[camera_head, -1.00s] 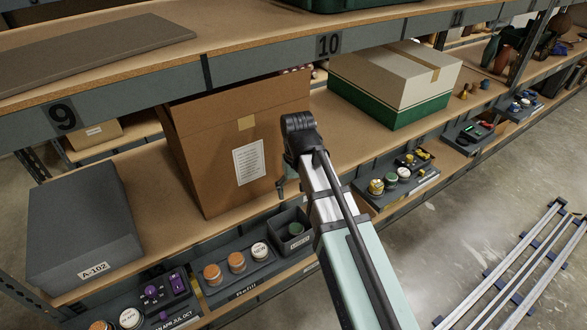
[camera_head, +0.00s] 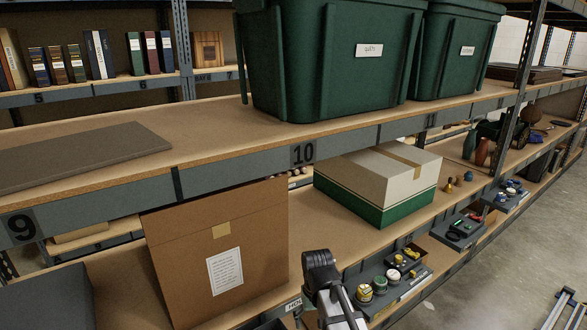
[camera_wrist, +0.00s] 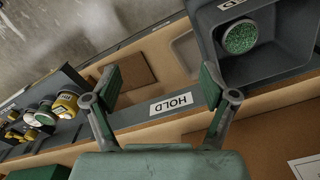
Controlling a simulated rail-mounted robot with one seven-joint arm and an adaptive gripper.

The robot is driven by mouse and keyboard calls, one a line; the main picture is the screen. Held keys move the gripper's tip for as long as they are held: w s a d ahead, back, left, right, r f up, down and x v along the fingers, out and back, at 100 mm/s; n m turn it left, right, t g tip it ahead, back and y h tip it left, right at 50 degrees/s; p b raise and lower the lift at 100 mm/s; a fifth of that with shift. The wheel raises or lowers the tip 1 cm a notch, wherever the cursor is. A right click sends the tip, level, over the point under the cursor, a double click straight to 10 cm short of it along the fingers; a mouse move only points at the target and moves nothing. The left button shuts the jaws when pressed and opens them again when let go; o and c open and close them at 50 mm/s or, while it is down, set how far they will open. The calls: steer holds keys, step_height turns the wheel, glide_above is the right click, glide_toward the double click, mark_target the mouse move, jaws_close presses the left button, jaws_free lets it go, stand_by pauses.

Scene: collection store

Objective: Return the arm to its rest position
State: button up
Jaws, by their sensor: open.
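My gripper (camera_wrist: 162,88) is open in the wrist view. Its two fingers are spread apart with nothing between them. Behind them are a shelf edge with a HOLD label (camera_wrist: 171,104) and a brown square patch (camera_wrist: 126,72). In the head view the end part of my arm (camera_head: 325,278) shows at the bottom centre, in front of the shelf and to the right of the tall cardboard box (camera_head: 225,265). My gripper's fingers cannot be made out there.
A grey bin (camera_wrist: 284,62) with a green-topped jar is at the wrist view's top right. A small-jar tray (camera_head: 408,285) is right of my arm. A white-and-green box (camera_head: 365,203) stands behind it. Green totes (camera_head: 310,85) fill the shelf above. Open floor lies right.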

steer(key=s+d+f+m, duration=0.1)
steer(key=s+d+f, duration=0.45)
steer(key=f, duration=0.35)
steer(key=s+d+f+m, duration=0.1)
steer(key=s+d+f, duration=0.4)
steer(key=f, duration=0.4)
steer(key=s+f+g, duration=0.2)
steer(key=s+f, duration=0.3)
steer(key=s, duration=0.4)
steer(key=s+f+g, duration=0.2)
steer(key=s+f, duration=0.3)
steer(key=s, duration=0.4)
steer(key=s+f+g+p, duration=0.1)
steer(key=s+f+g, duration=0.1)
steer(key=s+f, duration=0.3)
steer(key=s, duration=0.4)
steer(key=shift+d+f+g, duration=0.3)
steer(key=shift+f+g, duration=0.05)
steer(key=shift+g, duration=0.05)
